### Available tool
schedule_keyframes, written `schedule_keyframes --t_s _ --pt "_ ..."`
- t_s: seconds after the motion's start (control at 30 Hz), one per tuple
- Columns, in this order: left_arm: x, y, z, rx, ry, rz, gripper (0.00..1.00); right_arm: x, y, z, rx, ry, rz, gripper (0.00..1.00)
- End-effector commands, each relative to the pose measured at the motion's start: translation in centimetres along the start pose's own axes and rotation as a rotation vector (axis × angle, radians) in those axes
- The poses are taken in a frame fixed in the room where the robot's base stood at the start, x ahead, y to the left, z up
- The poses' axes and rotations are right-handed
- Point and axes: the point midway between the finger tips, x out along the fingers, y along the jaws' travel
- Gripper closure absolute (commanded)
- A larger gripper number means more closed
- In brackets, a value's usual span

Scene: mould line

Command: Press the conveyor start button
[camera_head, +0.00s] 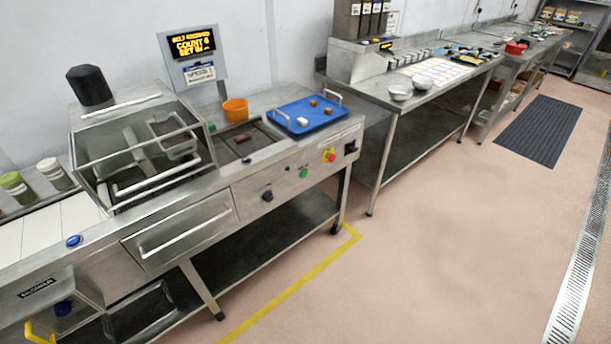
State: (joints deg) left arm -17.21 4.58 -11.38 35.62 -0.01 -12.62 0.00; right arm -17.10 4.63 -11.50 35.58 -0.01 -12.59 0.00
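A green button (304,172), which looks like the start button, sits on the steel front panel of the conveyor machine (285,185). A red stop button on a yellow plate (328,155) is to its right, and a black knob (267,195) is to its left. Neither of my grippers is in view, and nothing covers the green button.
A blue tray (306,115) with small pieces and an orange tub (235,110) stand on the machine. A steel table (405,100) with bowls is at the right. A yellow floor line (290,288) runs along the machine, and the floor in front is clear.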

Motion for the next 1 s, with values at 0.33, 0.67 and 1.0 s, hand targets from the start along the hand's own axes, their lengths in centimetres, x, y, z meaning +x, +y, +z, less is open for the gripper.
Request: schedule_keyframes --t_s 0.33,0.67,1.0 --pt "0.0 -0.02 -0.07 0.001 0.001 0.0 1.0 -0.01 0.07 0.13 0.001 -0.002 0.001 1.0" --pt "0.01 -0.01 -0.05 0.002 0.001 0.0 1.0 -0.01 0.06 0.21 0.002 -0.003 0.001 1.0" --pt "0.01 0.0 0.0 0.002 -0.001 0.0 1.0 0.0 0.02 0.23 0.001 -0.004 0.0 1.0"
